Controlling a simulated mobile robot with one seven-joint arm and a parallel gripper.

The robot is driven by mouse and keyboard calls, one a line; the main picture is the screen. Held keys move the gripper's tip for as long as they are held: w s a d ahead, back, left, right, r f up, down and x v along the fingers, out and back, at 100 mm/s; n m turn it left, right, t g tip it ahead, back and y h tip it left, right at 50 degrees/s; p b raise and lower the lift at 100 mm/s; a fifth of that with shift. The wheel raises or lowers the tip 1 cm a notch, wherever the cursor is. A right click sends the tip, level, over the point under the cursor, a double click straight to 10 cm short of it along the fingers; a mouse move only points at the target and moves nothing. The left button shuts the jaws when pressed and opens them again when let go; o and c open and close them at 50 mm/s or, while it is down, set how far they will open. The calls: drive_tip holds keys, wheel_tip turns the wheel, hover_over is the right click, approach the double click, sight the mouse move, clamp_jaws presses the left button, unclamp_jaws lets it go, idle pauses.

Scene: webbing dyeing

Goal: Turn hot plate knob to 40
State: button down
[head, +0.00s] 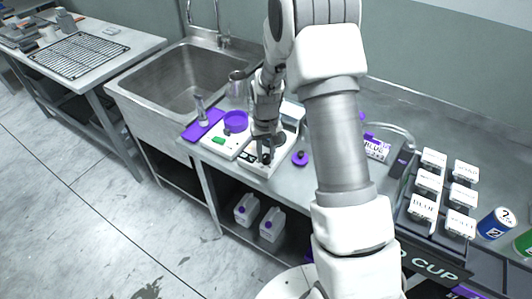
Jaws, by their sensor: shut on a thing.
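The hot plate (258,168) is a white box at the front edge of the counter, right of the sink. Its front panel has dark markings. My gripper (267,156) points down at this panel, with its fingers shut on the small dark knob. The fingers and my arm cover most of the knob and part of the hot plate, so the knob's setting and the numbers cannot be read.
A purple mat (202,126) and metal sink (185,75) lie further left. A purple round object (300,158) sits close on the right. Labelled white boxes (428,182) stand far right.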

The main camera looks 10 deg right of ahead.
sight(266, 156)
drive_tip(key=c, duration=0.6)
unclamp_jaws()
drive_tip(key=shift+r, duration=0.1)
drive_tip(key=shift+r, duration=8.65)
drive_tip(key=s+r+t, duration=0.3)
drive_tip(key=s+r, duration=0.8)
drive_tip(key=s, duration=0.1)
drive_tip(key=s+t, duration=0.1)
drive_tip(key=s, duration=0.8)
drive_tip(key=s+t, duration=0.1)
drive_tip(key=s, duration=0.3)
drive_tip(key=shift+s+r+t, duration=0.25)
drive_tip(key=shift+r+t, duration=0.05)
